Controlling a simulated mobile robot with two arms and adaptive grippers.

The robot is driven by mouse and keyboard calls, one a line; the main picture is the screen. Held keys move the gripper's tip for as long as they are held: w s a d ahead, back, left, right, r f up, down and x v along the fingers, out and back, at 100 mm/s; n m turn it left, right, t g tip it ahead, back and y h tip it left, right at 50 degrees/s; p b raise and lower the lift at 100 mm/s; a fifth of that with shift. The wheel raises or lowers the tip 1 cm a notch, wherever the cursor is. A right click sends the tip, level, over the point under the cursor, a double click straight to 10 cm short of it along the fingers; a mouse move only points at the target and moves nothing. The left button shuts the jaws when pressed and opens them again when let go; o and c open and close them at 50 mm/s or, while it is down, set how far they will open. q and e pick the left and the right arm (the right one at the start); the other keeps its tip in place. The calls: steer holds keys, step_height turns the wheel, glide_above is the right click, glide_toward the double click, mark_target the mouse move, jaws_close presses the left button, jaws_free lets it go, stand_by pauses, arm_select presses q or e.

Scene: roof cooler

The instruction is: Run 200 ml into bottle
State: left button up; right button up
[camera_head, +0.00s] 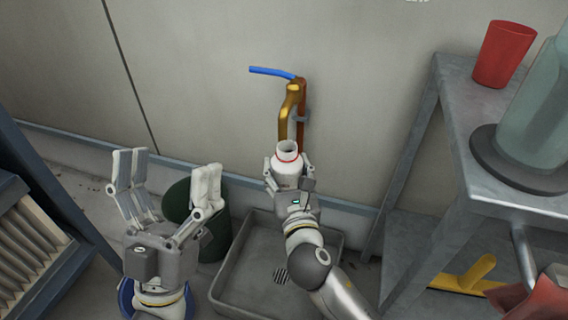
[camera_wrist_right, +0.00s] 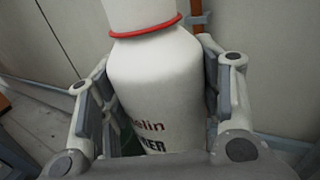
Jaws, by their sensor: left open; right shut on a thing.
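A white bottle (camera_head: 287,172) with a red ring at its neck is held upright, its open mouth facing up. My right gripper (camera_head: 289,181) is shut on it; the right wrist view shows the bottle (camera_wrist_right: 157,90) between both fingers, with part of its printed lettering visible. The brass tap (camera_head: 288,105) with a blue lever (camera_head: 272,72) is on the wall just above and behind the bottle's mouth. I cannot tell whether water runs. My left gripper (camera_head: 168,190) is open and empty, left of the bottle and lower than the tap.
A grey floor basin (camera_head: 330,240) with a drain lies below the bottle. A dark green bin (camera_head: 215,243) stands behind my left gripper. A metal shelf (camera_head: 455,110) at right carries a red cup (camera_head: 504,54) and a clear cylinder (camera_head: 535,110). A louvred unit (camera_head: 30,245) stands at left.

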mark_target(287, 188)
steer(key=shift+f, duration=2.8)
